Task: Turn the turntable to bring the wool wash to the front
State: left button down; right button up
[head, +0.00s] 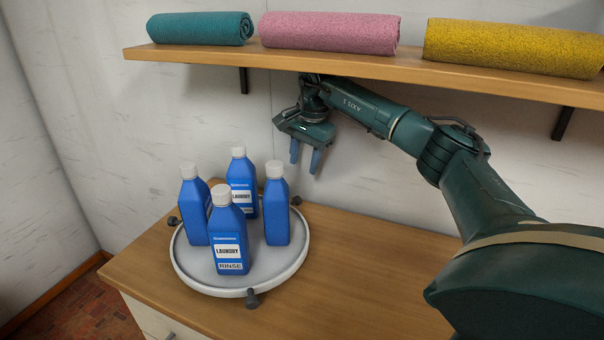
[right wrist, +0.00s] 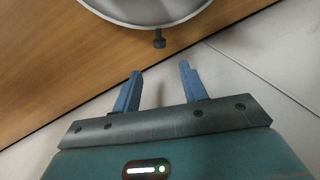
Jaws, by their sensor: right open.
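A round grey-white turntable (head: 290,268) stands on the wooden top and carries several blue bottles with white caps. The front bottle (head: 228,240) has a label reading LAUNDRY RINSE. The back bottle (head: 242,185) shows a partly hidden LAUNDRY label. The left bottle (head: 192,210) and right bottle (head: 276,210) show no readable label. I cannot tell which is the wool wash. Dark knobs stick out at the rim: front (head: 252,299), left (head: 173,221) and right-back (head: 296,200). My right gripper (head: 305,165) is open and empty, behind and above the turntable's right-back side. In the right wrist view a knob (right wrist: 159,39) lies beyond the fingertips (right wrist: 160,70), apart from them.
A wooden shelf (head: 350,68) with teal (head: 200,28), pink (head: 328,34) and yellow (head: 512,47) rolled towels runs above my right gripper. The white wall (head: 120,120) is close behind. The wooden top (head: 370,270) right of the turntable is clear.

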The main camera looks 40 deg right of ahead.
jog(key=shift+r, duration=0.45)
jog(key=shift+c, duration=0.3)
